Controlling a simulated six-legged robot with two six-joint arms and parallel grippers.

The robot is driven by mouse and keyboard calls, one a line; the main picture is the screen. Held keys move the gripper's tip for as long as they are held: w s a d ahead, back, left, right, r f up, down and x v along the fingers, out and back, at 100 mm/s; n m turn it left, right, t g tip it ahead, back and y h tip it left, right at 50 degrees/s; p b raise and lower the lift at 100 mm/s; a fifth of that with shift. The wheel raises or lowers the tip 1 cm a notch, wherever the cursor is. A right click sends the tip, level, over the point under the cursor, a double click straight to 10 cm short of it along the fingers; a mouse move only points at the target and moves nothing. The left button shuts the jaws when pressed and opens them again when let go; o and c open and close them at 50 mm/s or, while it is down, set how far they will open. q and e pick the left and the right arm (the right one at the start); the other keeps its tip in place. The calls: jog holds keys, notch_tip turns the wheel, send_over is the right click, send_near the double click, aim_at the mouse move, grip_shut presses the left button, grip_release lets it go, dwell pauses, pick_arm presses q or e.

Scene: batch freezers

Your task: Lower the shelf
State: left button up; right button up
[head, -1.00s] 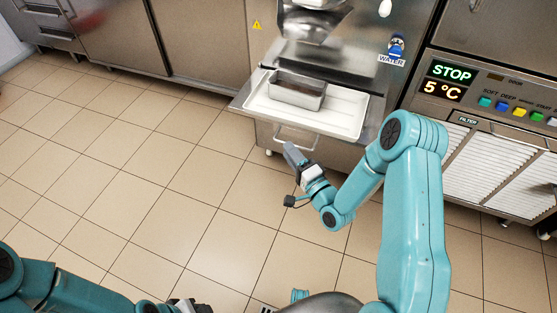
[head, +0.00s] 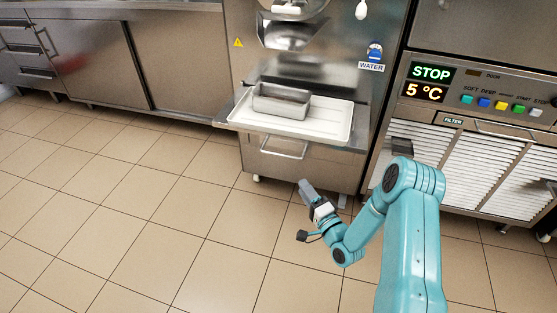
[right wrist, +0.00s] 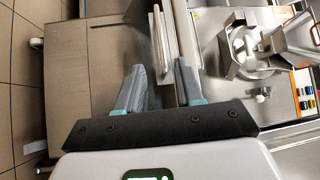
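The shelf (head: 238,113) is a metal ledge on the front of the batch freezer. It is level and carries a white tray (head: 330,118) with a metal pan (head: 280,101) in it. A bar handle (head: 284,154) is on the front panel below the shelf. My right gripper (head: 304,187) is below and to the right of the handle, apart from it. In the right wrist view its fingers (right wrist: 161,82) are spread with nothing between them, and the handle (right wrist: 160,42) shows beyond the fingertips. My left gripper is out of view.
Steel cabinets (head: 90,65) line the back left. The tiled floor (head: 130,200) in front is clear.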

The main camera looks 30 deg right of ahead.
aim_at(279, 154)
jog(key=w, duration=0.5)
jog(key=w+r+b, duration=0.1)
jog(key=w, duration=0.4)
jog(key=w+d+r, duration=0.1)
jog(key=w, duration=0.4)
jog(key=shift+w+r+b, duration=0.1)
jog(key=shift+w+b, duration=0.2)
jog(key=shift+b, duration=0.05)
grip_shut()
